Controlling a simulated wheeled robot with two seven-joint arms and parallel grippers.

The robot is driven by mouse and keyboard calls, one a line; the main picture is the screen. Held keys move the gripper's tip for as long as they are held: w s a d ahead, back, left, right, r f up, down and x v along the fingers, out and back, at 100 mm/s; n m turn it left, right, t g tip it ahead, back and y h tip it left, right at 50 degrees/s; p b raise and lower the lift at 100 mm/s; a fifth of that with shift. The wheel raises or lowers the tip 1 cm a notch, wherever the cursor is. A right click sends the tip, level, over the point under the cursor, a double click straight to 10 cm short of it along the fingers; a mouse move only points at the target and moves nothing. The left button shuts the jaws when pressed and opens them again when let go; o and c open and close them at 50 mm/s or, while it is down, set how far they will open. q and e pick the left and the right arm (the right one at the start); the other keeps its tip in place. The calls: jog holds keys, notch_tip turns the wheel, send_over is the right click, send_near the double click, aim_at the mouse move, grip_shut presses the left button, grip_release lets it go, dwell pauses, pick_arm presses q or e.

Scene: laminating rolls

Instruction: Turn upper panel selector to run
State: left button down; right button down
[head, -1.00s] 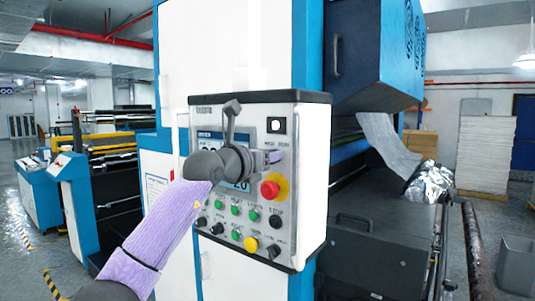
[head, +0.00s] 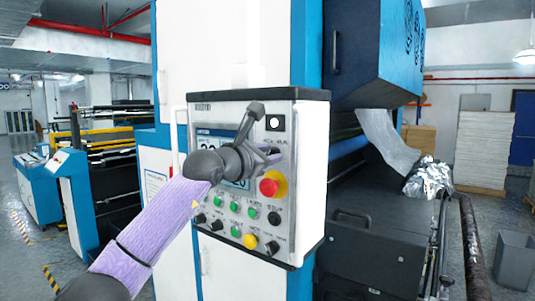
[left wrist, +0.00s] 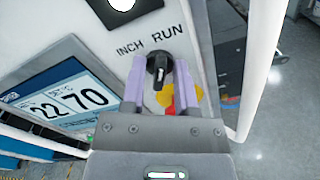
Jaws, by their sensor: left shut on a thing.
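The upper panel selector (left wrist: 158,62) is a black knob on the white panel face, under the printed words INCH and RUN in the left wrist view. My left gripper (left wrist: 160,76) has its two lilac fingers on either side of the knob, shut on it. In the head view my left gripper (head: 271,157) is at the right part of the control panel (head: 303,217), and the knob is hidden behind it. Which word the knob points to is hard to tell. My right gripper is not in view.
A red emergency button (head: 269,186) on a yellow ring sits just below the gripper, with several green, black and yellow buttons under it. A display (left wrist: 62,94) reading 22 and 70 is left of the knob. A white handle rail (head: 181,140) stands at the panel's left.

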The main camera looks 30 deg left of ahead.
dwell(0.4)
pick_arm(q)
jog(key=c, duration=0.7)
grip_release()
jog(key=shift+s, duration=0.2)
jog(key=s+b, duration=0.1)
jog(key=s, duration=0.2)
jog(key=s+b, duration=0.2)
jog(key=s, duration=0.1)
jog(key=s+b, duration=0.2)
jog(key=s, duration=0.1)
jog(key=shift+s+a, duration=0.25)
jog(key=shift+a, duration=0.1)
